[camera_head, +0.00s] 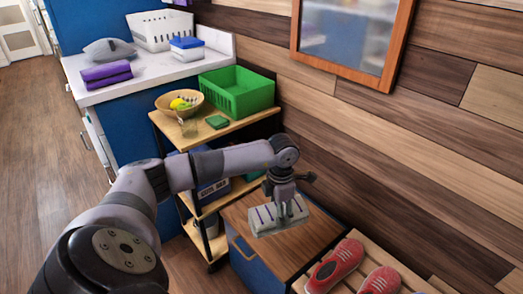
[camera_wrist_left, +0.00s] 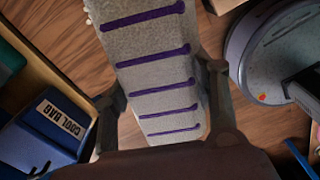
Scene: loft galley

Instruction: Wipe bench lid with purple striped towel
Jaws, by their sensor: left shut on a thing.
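The purple striped towel (camera_head: 265,219) is a folded light grey cloth with thin purple stripes. My left gripper (camera_head: 284,207) is shut on it, and in the left wrist view a finger stands at each side of the towel (camera_wrist_left: 155,75). The bench lid (camera_head: 318,236) is a brown wooden top on a blue box, right of the shelf cart. The towel is over the left part of the lid in the head view; I cannot tell whether it touches the wood. The towel hides part of the lid. My right gripper is not in view.
Red shoes (camera_head: 340,262) sit on a slatted rack right of the bench. The shelf cart (camera_head: 228,130) beside it carries a green crate (camera_head: 240,98) and a fruit bowl. The plank wall is close behind. A dark purple cloth (camera_head: 105,75) lies on the counter.

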